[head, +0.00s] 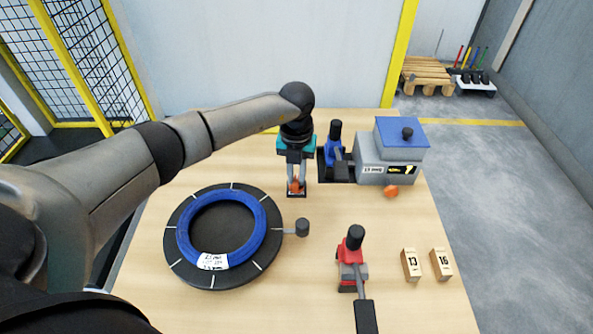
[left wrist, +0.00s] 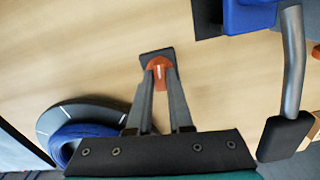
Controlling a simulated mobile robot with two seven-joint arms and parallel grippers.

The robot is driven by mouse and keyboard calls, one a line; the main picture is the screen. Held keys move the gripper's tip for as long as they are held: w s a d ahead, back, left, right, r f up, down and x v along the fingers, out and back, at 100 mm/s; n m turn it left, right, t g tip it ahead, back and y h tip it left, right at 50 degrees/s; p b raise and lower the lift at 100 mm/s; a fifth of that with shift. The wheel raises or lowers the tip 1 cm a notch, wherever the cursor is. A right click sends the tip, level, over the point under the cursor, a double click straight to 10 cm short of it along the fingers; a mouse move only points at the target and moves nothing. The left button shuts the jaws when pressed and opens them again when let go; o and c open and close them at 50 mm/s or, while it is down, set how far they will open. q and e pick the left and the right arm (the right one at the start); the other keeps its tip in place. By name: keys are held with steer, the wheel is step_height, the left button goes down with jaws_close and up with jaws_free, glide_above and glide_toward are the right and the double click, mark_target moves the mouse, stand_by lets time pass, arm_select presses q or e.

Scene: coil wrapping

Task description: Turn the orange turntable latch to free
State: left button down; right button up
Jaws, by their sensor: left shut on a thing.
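The orange latch (head: 296,187) stands on a small dark base plate on the table, just right of the turntable's far side. My left gripper (head: 296,180) comes down from above and is shut on the latch. In the left wrist view the two fingers of my left gripper (left wrist: 160,78) close around the orange latch (left wrist: 159,66), which has a white line on top. The black turntable (head: 180,262) with white marks carries a blue coil (head: 260,225) with a white label. A dark knob (head: 302,227) sticks out from the turntable's right side. My right gripper is not in view.
An orange knob (head: 391,191) is before the box. A red clamp (head: 352,250) and blocks 13 (head: 411,265) and 16 (head: 441,264) stand front right.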

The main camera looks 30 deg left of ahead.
mark_target(296, 179)
arm_select(q)
steer(key=shift+n+p, duration=0.35)
steer(key=shift+n, duration=0.45)
steer(key=c, duration=0.8)
jaws_free()
step_height(296, 179, up, 15)
steer(key=shift+r+p, duration=0.15)
steer(key=shift+p, duration=0.35)
